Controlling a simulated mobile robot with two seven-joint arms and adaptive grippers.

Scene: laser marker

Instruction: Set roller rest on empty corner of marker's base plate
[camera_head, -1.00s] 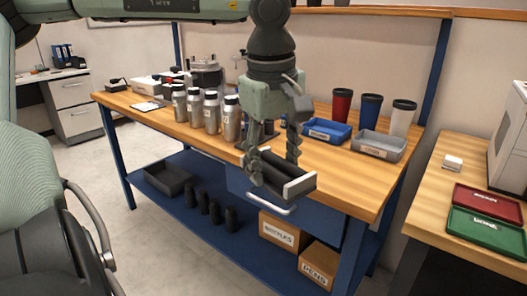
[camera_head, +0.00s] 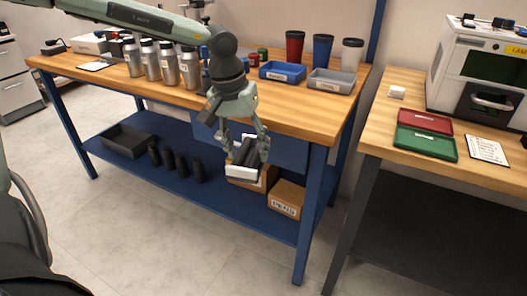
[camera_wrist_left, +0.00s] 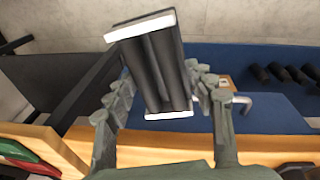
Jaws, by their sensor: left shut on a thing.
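My left gripper (camera_head: 246,158) is shut on the roller rest (camera_head: 240,172), which has two dark rollers between white end plates. It holds the rest in the air in front of the wooden bench, above the floor. In the left wrist view the rest (camera_wrist_left: 158,68) sits between the two fingers, tilted slightly. The laser marker (camera_head: 480,72) is a white machine with a dark window and a handle on the right-hand table. Its base plate is not visible; the front looks closed. My right gripper is not in view.
The right-hand table (camera_head: 385,128) carries a red tray (camera_head: 425,121), a green tray (camera_head: 425,143), a paper card (camera_head: 486,150) and a small white block (camera_head: 397,92). A floor gap separates it from the bench (camera_head: 290,118), which holds bottles, tumblers and bins.

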